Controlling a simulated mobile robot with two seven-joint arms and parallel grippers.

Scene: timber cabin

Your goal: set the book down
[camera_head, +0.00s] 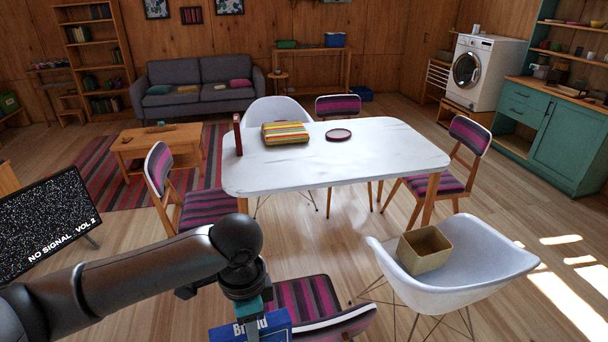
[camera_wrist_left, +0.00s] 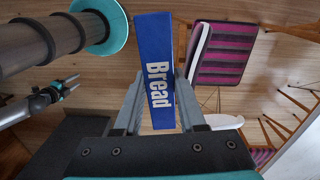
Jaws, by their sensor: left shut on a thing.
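My left gripper (camera_wrist_left: 159,76) is shut on a blue book with "Bread" in white on its spine (camera_wrist_left: 155,60). In the head view the book (camera_head: 262,328) shows at the bottom edge, partly cut off, below my left wrist. It is held in the air in front of the white table (camera_head: 370,160), by a striped chair.
The table's front and right are bare. A striped chair (camera_head: 305,298) and a white chair with a box (camera_head: 424,250) stand in front.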

